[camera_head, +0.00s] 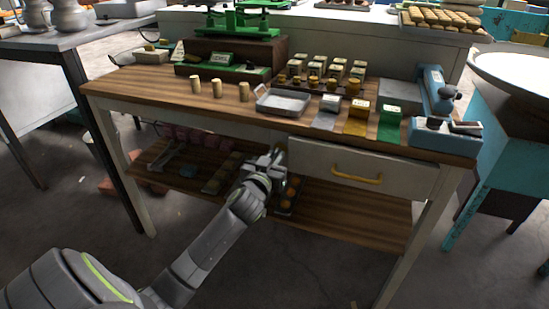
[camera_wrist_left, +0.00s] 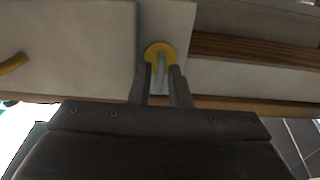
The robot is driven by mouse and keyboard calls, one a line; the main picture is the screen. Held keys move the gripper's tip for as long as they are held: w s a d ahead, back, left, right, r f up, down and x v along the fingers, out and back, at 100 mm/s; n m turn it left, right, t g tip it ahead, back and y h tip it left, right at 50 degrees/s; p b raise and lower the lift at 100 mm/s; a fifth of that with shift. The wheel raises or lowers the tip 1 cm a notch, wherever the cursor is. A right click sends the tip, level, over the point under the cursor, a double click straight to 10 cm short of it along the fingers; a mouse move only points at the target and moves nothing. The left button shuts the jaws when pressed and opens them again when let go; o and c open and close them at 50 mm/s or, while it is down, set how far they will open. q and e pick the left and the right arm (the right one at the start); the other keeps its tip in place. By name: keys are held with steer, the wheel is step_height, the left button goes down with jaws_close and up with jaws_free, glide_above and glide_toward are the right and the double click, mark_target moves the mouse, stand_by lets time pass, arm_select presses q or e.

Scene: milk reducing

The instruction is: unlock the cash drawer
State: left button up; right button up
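The cash drawer (camera_head: 330,157) is a pale front panel under the right part of the wooden counter, with a yellow handle (camera_head: 358,176). It looks shut. My left gripper (camera_head: 277,156) is at the panel left of the drawer, just below the counter edge. In the left wrist view a yellow round lock plate (camera_wrist_left: 152,48) with a grey key-like piece (camera_wrist_left: 161,70) lies between the fingertips of my left gripper (camera_wrist_left: 161,76). The fingers are close on both sides of the grey piece; whether they touch it I cannot tell. My right gripper is not in view.
The counter top (camera_head: 140,84) holds a metal tray (camera_head: 284,103), several small cups and blocks, and a blue device (camera_head: 446,136) at the right. A lower wooden shelf (camera_head: 340,215) is beneath the drawer. The floor in front is clear.

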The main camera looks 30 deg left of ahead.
arm_select(q)
steer(key=shift+c, duration=0.5)
jaws_close()
